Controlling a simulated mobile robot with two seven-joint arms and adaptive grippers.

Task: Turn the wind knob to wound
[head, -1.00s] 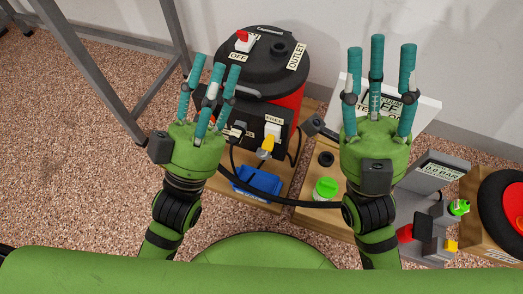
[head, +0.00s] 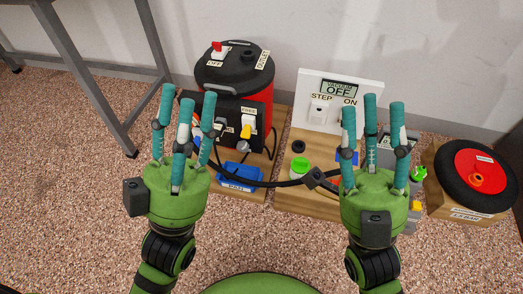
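A yellow knob (head: 246,131) sits on the front of the black and red vacuum (head: 236,78). A small white label (head: 248,111) above it seems to read FREE; I cannot read any WOUND mark. My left gripper (head: 188,102) has its three teal fingers spread upright, open and empty, in front of the vacuum's left side and left of the knob. It hides part of the vacuum's lower left. My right gripper (head: 371,108) is open and empty, well to the right of the knob, in front of the white panel's right side.
A metal frame (head: 85,85) stands left.

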